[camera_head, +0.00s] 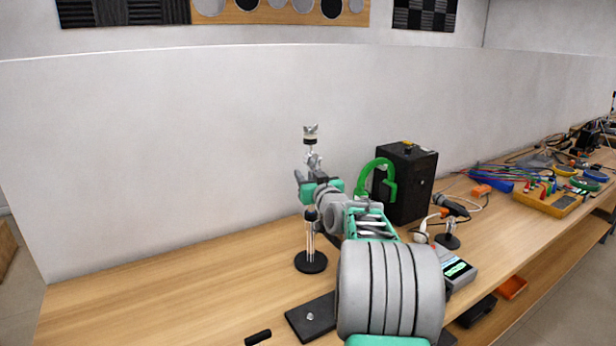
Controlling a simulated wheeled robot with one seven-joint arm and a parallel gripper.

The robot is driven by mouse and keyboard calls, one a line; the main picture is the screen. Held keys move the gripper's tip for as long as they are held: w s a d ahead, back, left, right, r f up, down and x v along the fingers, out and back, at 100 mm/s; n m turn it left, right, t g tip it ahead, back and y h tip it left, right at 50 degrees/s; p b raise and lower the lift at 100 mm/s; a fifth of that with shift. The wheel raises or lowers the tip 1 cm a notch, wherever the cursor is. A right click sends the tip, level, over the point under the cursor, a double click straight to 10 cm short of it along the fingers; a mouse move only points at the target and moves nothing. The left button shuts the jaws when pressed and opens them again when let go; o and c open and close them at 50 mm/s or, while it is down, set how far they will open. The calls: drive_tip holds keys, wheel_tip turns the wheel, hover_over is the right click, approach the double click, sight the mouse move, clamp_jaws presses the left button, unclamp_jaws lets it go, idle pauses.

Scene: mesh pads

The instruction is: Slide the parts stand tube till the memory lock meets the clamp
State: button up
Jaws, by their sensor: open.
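A slim stand has a round black base (311,262), upright silvery rods (311,240) and a black piece (311,214) above them. Higher up in the same line is a silvery fitting with a dark collar (310,136). My gripper (308,180) is at the height between this fitting and the black piece. It is open, but its fingers are small and overlap the stand in the picture. I cannot tell whether they touch the tube. The memory lock and clamp cannot be told apart clearly, and part of the tube is hidden behind my gripper.
A black box (411,184) with a green hook-shaped handle (379,176) stands right of my arm. A flat black plate (311,316) and a short black rod (258,338) lie in front. Tools and cables crowd the right. The left of the wooden bench (170,285) is clear.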

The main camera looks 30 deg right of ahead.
drive_tip(key=b+v, duration=0.2)
drive_tip(key=v, duration=0.5)
drive_tip(key=shift+s, duration=0.35)
drive_tip(key=shift+a, duration=0.15)
drive_tip(key=s+a+f+n+g+y+p, duration=0.1)
drive_tip(key=s+a+f+g+y, duration=0.2)
drive_tip(key=a, duration=0.7)
drive_tip(key=a+f+n+g+y+p, duration=0.1)
drive_tip(key=a+f+g, duration=0.3)
drive_tip(key=a, duration=0.5)
drive_tip(key=s+a+f+g, duration=0.3)
drive_tip(key=s+a+f, duration=0.2)
drive_tip(key=s, duration=0.6)
drive_tip(key=s+a+f+n+g+p, duration=0.1)
drive_tip(key=s+a+f+g, duration=0.3)
drive_tip(key=s, duration=0.8)
drive_tip(key=a+f, duration=0.2)
drive_tip(key=a, duration=0.1)
drive_tip(key=shift+a+f, duration=0.3)
drive_tip(key=shift+a, duration=0.1)
drive_tip(key=shift+c, duration=0.4)
